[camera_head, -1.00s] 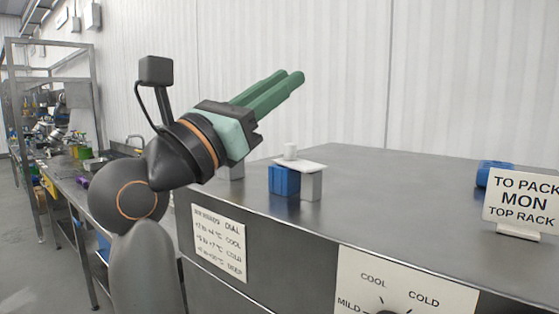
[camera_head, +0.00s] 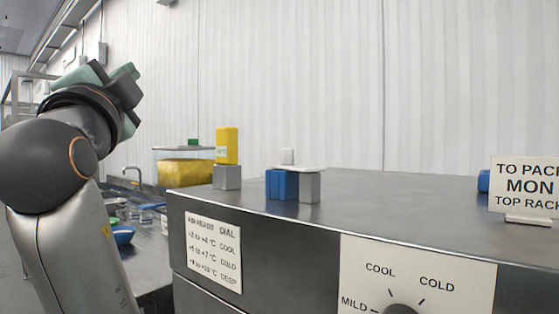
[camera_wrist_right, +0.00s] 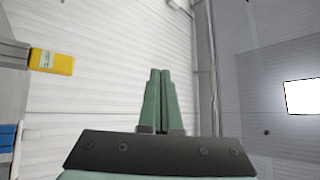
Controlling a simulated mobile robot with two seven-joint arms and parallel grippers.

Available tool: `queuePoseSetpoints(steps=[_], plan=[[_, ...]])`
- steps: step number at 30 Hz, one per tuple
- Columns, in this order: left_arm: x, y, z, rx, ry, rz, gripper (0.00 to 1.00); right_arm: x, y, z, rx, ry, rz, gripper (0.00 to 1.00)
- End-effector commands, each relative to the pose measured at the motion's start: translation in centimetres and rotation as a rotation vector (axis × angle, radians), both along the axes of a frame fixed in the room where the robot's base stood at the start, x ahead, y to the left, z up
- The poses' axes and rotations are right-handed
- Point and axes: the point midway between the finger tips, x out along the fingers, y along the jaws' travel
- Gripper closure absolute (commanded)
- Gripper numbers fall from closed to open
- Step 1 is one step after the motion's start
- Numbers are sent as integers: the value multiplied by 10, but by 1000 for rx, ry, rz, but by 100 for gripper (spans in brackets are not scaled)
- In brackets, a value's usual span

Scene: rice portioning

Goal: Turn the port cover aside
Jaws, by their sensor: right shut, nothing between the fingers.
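A white flat plate with a small white knob (camera_head: 300,167) lies across a blue block (camera_head: 282,185) and a grey block (camera_head: 309,188) on the steel cabinet top. It may be the port cover; I cannot tell for sure. The blue block also shows at the left edge of the right wrist view (camera_wrist_right: 7,138).
A yellow block (camera_head: 227,145) stands on a grey block (camera_head: 227,177) at the cabinet's left end. A clear bin with yellow contents (camera_head: 184,173) is behind it. A dial (camera_head: 400,310) and a label (camera_head: 214,250) are on the front. A sign (camera_head: 525,185) stands at right.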

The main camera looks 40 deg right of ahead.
Motion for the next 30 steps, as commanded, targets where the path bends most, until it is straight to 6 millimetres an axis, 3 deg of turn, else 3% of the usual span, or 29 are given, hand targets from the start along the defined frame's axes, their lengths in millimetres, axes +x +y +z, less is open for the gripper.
queuePoseSetpoints(steps=[3, 6, 9, 13, 20, 30], plan=[[2, -1, -8, -1, -13, -4, 50, -28, -49, -36, 216, 42, -244, 100], [4, -2, -10, -1, -21, -6, 50, -62, -78, -64, 401, 24, -425, 100], [5, -2, -11, -1, -27, -9, 50, -91, -92, -86, 552, -17, -557, 100], [6, -2, -11, -1, -32, -9, 50, -115, -98, -103, 670, -64, -654, 100], [10, -2, -4, -1, -61, -10, 50, -119, -115, -109, 706, -80, -684, 100], [25, -1, 18, 0, -165, -14, 50, -104, -184, -109, 704, -78, -685, 100]])
